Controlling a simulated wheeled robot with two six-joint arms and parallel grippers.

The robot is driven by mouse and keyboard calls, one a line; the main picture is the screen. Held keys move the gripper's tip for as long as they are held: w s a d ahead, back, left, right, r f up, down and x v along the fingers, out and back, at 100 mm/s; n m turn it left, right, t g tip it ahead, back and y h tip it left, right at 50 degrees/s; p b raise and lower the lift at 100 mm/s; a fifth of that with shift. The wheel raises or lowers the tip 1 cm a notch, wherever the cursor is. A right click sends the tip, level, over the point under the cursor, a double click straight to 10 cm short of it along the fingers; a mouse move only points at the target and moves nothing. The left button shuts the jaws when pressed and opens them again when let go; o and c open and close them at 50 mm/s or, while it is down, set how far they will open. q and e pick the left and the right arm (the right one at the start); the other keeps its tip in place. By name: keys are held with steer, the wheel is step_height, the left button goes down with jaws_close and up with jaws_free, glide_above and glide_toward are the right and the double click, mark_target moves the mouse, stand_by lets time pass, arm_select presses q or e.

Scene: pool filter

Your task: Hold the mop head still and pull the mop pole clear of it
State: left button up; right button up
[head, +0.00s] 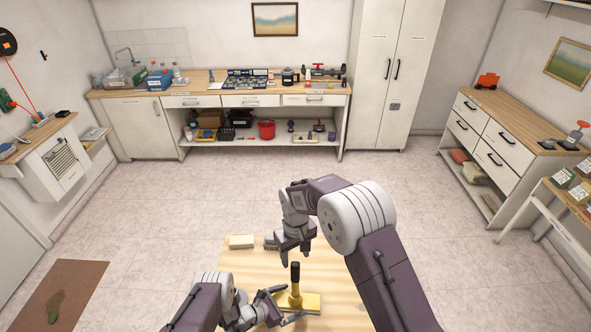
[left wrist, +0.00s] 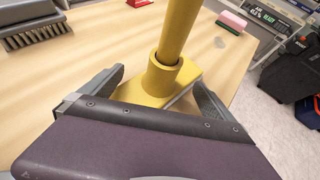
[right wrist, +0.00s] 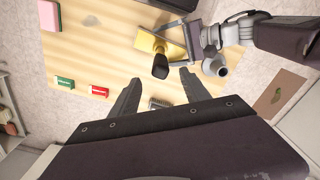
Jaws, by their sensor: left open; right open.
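The mop head (head: 308,302) is a flat yellow block with a raised socket, lying on the wooden table. The yellow mop pole (head: 295,278) stands upright in the socket and has a black grip on top. In the left wrist view the pole (left wrist: 178,30) enters the socket of the mop head (left wrist: 158,85). My left gripper (head: 282,306) is open low at the table, its fingers on either side of the mop head; I cannot tell if they touch it. My right gripper (head: 293,248) is open and empty above the pole. The black grip (right wrist: 160,66) lies beyond its fingertips (right wrist: 158,82).
A grey brush (left wrist: 34,32) and a pale block (head: 241,241) lie on the table (head: 235,262). The right wrist view shows a green box (right wrist: 65,83), a red box (right wrist: 98,91) and a pink sponge (right wrist: 49,16).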

arm_select(q)
steer(key=shift+w+d+f, duration=0.3)
steer(key=shift+d+f, duration=0.05)
steer(key=shift+d, duration=0.1)
arm_select(e)
steer(key=shift+a, duration=0.1)
steer(key=shift+s, duration=0.1)
arm_select(q)
steer(key=shift+s, duration=0.1)
steer(key=c, duration=1.1)
steer(key=shift+s+f, duration=0.1)
steer(key=shift+f, duration=0.1)
steer(key=shift+c, duration=0.3)
